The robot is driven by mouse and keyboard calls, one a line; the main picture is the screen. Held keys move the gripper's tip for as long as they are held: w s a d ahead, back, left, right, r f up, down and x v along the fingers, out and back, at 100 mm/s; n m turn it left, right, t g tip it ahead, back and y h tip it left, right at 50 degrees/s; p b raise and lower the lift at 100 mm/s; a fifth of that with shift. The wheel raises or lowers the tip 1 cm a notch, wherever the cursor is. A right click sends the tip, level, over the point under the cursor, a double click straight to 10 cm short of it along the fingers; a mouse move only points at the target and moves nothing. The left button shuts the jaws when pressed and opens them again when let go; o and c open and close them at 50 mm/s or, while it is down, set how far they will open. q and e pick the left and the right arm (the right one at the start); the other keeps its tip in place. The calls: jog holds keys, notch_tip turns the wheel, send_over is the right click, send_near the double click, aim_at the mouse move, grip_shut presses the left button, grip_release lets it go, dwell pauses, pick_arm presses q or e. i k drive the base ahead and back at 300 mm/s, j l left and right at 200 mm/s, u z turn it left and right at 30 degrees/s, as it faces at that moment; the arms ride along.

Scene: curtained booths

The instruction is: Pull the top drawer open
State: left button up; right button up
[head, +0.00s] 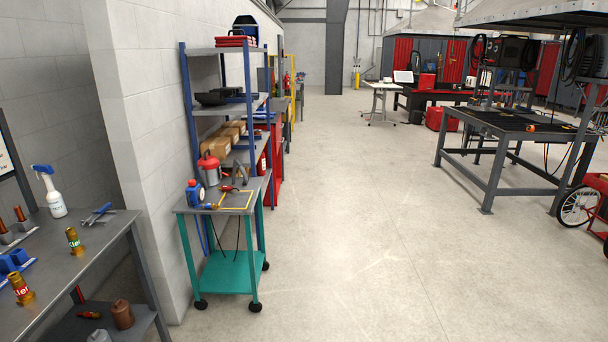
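No drawer can be made out clearly in the head view. A red cabinet (276,165) stands against the left wall beyond the blue-post shelf and is mostly hidden by it. Whether it has drawers cannot be told from here. Neither of my grippers shows in the view.
A teal wheeled cart (228,272) with tools on top stands before a blue-post shelf (222,51). A grey workbench (75,262) is at near left. A dark metal table (520,126) and a wheeled red cart (580,206) are at right. The middle floor (350,220) is clear.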

aim_at(262, 126)
jog(key=i, duration=4.95)
jog(key=i+u, duration=0.2)
jog(key=i, duration=0.25)
jog(key=i+l+u, duration=0.15)
jog(key=i, duration=0.25)
jog(key=i+l+u, duration=0.2)
jog(key=i, duration=0.2)
jog(key=i+l, duration=0.15)
jog(key=i, duration=0.55)
jog(key=i+l, duration=0.1)
jog(key=i, duration=0.6)
jog(key=i+l, duration=0.15)
jog(key=i, duration=0.55)
jog(key=l, duration=0.1)
jog(key=l+u, duration=0.05)
